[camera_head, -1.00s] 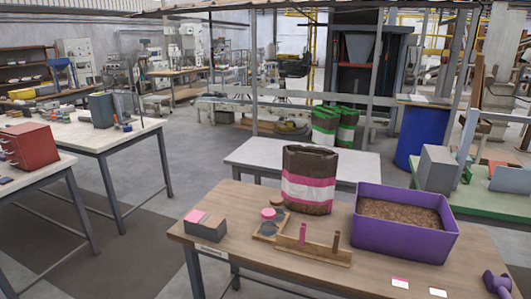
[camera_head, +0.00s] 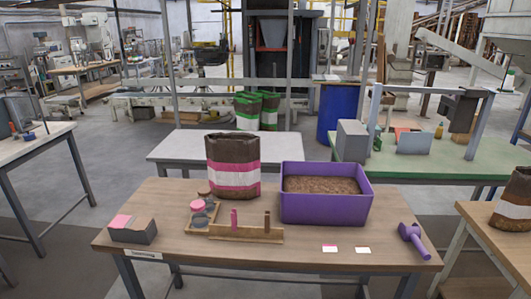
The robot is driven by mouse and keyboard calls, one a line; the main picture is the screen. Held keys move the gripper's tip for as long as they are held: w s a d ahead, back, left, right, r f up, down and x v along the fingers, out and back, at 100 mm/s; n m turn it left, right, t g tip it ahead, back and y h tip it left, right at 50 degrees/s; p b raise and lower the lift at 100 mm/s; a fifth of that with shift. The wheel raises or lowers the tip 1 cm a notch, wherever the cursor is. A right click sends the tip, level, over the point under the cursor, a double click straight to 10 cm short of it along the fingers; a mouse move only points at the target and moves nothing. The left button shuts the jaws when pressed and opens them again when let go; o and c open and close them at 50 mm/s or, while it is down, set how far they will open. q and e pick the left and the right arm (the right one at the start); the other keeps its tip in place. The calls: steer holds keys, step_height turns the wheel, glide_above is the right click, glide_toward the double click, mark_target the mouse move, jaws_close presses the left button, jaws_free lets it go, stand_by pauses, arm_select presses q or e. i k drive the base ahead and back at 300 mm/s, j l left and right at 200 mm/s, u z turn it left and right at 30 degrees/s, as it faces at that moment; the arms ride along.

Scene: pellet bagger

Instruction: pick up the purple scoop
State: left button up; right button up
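The purple scoop (camera_head: 413,238) lies on the right end of the wooden table (camera_head: 300,261), close to its right edge. Its round end is toward the back and the other end points toward the front edge. Nothing touches it except the tabletop. Neither of my grippers shows in the head view.
A purple bin (camera_head: 325,207) of brown pellets stands left of the scoop. Two small cards (camera_head: 362,250) lie between them near the front. A brown bag with pink and white bands (camera_head: 232,166), a wooden rack (camera_head: 236,233) and a grey box (camera_head: 133,229) stand further left.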

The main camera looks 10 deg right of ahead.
mark_target(416, 241)
steer(key=z, duration=1.35)
steer(key=u, duration=1.3)
steer(key=z, duration=1.3)
steer(key=i+l, duration=0.1)
steer(key=l, duration=0.3)
steer(key=i+l, duration=0.1)
steer(key=l, duration=0.3)
